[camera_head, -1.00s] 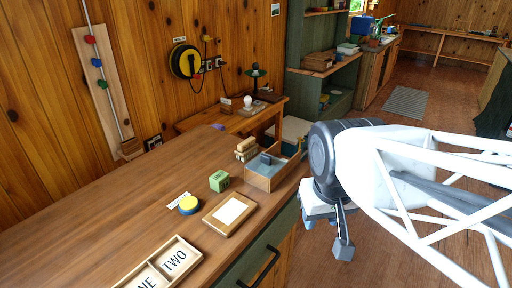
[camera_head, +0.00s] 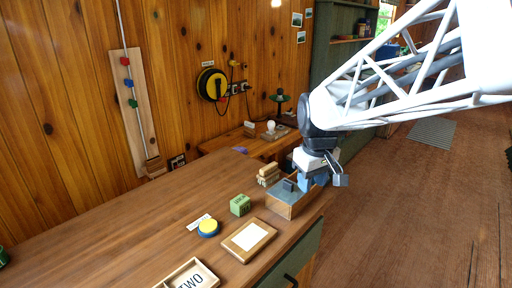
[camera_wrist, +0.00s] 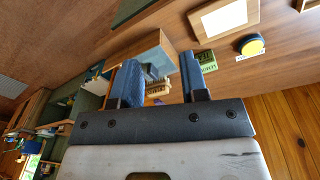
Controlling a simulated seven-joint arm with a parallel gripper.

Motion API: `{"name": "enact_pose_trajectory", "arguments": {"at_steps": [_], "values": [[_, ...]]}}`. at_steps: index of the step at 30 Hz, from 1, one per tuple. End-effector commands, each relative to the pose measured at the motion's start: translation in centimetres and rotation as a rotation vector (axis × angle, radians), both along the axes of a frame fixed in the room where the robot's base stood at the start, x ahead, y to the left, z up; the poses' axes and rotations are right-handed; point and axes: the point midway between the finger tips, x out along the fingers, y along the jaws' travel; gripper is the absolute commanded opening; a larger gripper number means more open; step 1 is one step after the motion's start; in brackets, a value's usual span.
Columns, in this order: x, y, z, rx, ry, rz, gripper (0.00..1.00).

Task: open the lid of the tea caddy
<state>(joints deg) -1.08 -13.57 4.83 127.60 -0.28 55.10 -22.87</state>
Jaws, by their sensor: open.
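A wooden box (camera_head: 281,209) with a grey-blue top and a small dark block-like handle (camera_head: 289,185) stands near the right edge of the wooden counter; I take it for the tea caddy. Its top looks closed, but my gripper hides part of its right side. My gripper (camera_head: 314,184) is open and empty, with blue finger pads, just right of and slightly above the box. I cannot tell whether it touches the box. In the wrist view the fingers (camera_wrist: 159,62) stand apart, and the box (camera_wrist: 150,50) shows beyond and between them.
A green block (camera_head: 240,205), a yellow-and-blue round button (camera_head: 208,227) and a framed white panel (camera_head: 249,239) lie left of and in front of the box.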

Motion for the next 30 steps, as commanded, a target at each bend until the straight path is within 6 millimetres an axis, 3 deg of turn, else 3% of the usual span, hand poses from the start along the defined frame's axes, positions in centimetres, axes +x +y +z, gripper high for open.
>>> {"name": "enact_pose_trajectory", "arguments": {"at_steps": [18,24,30], "values": [[13.6,1.4,-4.0,-0.015,0.08,0.267,0.4],[16.7,1.8,-5.5,-0.017,0.097,0.333,0.4],[18.0,2.0,-6.1,-0.017,0.105,0.363,0.4]]}}
